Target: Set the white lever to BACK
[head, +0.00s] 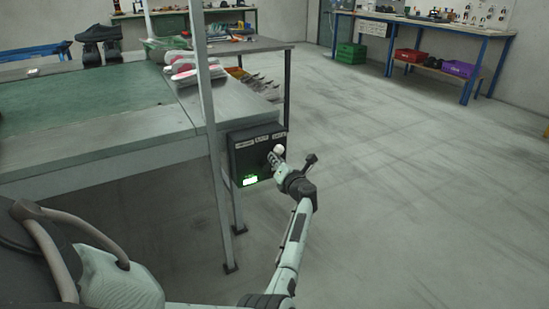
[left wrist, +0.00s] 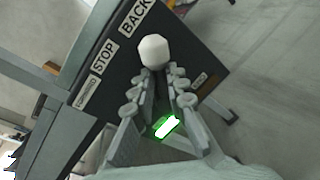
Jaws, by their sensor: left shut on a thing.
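The white lever's round knob (head: 279,150) stands out from a dark control box (head: 244,160) on the table's corner post. In the head view it is below the rightmost label. In the left wrist view the knob (left wrist: 153,50) shows beyond the fingertips, between the STOP label (left wrist: 104,56) and the BACK label (left wrist: 137,16); the FORWARD label (left wrist: 87,94) is farther off. I cannot tell the lever's exact setting. My left gripper (head: 282,164) is shut on the lever just below the knob, also in the left wrist view (left wrist: 160,78). My right gripper is not in view.
A green lamp (head: 250,181) is lit low on the box. The table (head: 100,143) with a green belt lies left, with its legs beside the box. Shoes stand at the back. A workbench (head: 430,20) with crates is far right. The floor to the right is clear.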

